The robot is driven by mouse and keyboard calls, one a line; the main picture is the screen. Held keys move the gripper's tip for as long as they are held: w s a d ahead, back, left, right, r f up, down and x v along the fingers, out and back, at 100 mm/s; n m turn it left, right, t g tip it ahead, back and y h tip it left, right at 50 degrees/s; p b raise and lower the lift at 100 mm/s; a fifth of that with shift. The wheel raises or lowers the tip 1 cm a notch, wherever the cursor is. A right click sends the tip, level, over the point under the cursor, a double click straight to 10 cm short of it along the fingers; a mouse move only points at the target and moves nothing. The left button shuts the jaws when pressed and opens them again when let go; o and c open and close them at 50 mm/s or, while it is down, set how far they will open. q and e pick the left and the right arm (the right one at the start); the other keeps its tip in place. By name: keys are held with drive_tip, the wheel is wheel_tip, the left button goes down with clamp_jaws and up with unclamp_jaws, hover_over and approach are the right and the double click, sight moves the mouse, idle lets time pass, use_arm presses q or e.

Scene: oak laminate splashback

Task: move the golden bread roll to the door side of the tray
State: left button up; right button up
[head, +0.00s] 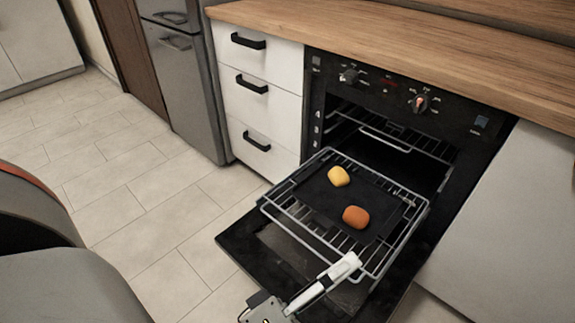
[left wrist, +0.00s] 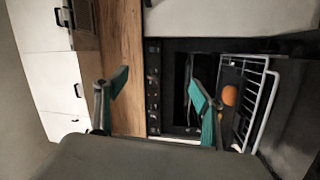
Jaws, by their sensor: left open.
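The golden bread roll (head: 338,176) is the yellow, rounded one, lying on the dark tray (head: 318,194) toward its far left part in the head view. An orange-brown roll (head: 355,216) lies on the same tray, nearer the camera; it also shows in the left wrist view (left wrist: 229,95). My left gripper (head: 341,270) reaches in from the bottom of the head view, apart from both rolls. In the left wrist view its teal-padded fingers (left wrist: 160,88) are spread, with nothing between them. My right gripper is not in view.
The tray rests on a wire rack (head: 416,215) pulled out of the oven, above the lowered oven door (head: 235,240). The wooden counter (head: 400,45) overhangs the oven. White drawers (head: 255,95) stand to the left. The tiled floor is clear.

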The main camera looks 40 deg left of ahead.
use_arm(q)
drive_tip(key=s+a+f+m+g, duration=0.1)
drive_tip(key=s+f+m+g, duration=0.6)
drive_tip(key=m, duration=0.8)
drive_tip(key=s+f, duration=0.3)
drive_tip(key=s, duration=0.2)
drive_tip(key=shift+f+m+y, duration=0.2)
drive_tip(key=shift+m+y, duration=0.1)
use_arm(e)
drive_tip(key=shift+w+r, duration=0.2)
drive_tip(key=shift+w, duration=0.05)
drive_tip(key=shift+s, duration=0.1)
